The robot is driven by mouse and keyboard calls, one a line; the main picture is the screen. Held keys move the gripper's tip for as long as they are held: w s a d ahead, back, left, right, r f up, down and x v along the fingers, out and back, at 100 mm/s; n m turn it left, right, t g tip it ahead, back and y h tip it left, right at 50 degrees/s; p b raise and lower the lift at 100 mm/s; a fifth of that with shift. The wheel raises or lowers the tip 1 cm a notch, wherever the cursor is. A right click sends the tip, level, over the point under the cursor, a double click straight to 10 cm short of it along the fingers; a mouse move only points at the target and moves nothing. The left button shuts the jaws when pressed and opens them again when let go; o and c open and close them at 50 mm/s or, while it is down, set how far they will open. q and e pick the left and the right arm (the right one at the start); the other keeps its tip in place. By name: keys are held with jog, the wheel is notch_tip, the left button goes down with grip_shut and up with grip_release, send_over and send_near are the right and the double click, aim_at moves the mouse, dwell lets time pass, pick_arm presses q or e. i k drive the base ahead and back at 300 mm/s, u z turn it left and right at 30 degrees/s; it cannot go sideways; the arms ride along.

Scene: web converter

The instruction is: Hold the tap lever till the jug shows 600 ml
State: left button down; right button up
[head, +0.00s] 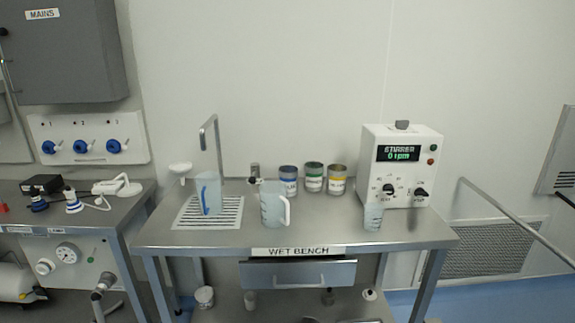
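A small grey fitting (254,172), possibly the tap lever, stands just behind this jug. The marks and any water level are too small to read. Neither of my grippers is in view.
The bench front between the larger jug and the beaker is clear. Another bench (110,210) stands left.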

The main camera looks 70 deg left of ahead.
aim_at(253, 181)
jog(key=u, duration=0.25)
jog(key=i, duration=0.95)
jog(key=u, duration=1.4)
jog(key=i, duration=0.65)
jog(key=u, duration=0.7)
